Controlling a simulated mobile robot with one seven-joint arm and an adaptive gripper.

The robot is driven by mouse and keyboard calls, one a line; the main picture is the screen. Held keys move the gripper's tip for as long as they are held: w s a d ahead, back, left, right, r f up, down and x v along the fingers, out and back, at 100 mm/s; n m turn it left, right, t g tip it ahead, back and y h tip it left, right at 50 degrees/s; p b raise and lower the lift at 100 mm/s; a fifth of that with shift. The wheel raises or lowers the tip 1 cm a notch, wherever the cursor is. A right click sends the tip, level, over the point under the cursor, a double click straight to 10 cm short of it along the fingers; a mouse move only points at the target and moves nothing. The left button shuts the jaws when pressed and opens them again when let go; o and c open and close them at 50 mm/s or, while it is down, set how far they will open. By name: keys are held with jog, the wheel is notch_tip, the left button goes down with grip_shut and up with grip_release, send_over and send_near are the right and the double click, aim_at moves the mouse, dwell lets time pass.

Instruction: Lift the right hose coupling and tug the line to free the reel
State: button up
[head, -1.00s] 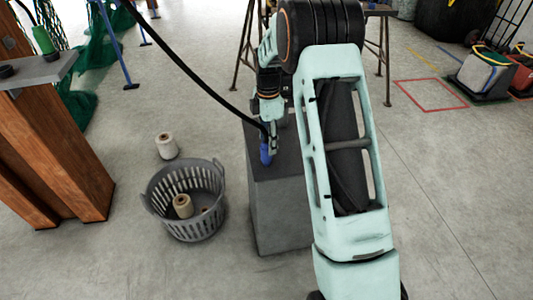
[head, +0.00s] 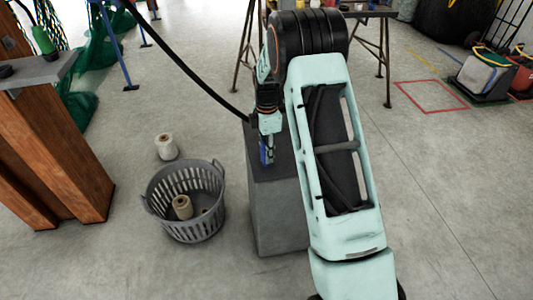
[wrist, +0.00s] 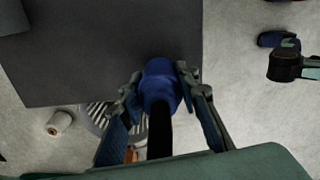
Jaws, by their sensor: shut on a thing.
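The right hose coupling is blue; in the head view it (head: 266,154) shows between my fingers over the top of a grey block (head: 278,215). The wrist view shows the blue coupling (wrist: 160,84) from above, with a finger on each side. My gripper (head: 267,142) is shut on it, and it also shows in the wrist view (wrist: 157,88). I cannot tell whether the coupling touches the block top. The black line (head: 188,68) runs from the upper left down to my gripper, where its end is hidden. I cannot make out the reel.
A grey basket (head: 185,215) with spools stands left of the block, and a pale spool (head: 166,147) lies behind it. A brown wooden post (head: 55,160) with a green coupling (head: 43,40) is at far left. Trestle legs (head: 384,60) stand behind.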

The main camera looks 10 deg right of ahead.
jog(key=shift+r, duration=0.1)
grip_shut()
jog(key=shift+r, duration=0.3)
jog(key=r, duration=0.3)
jog(key=shift+s+r, duration=0.1)
jog(key=shift+s, duration=0.15)
jog(key=s+r+p, duration=0.2)
jog(key=s+r, duration=0.7)
jog(key=s, duration=0.5)
notch_tip(320, 180, up, 14)
jog(key=m+p, duration=1.8)
jog(key=m, duration=0.1)
jog(key=shift+s+m, duration=0.15)
jog(key=shift+m, duration=0.25)
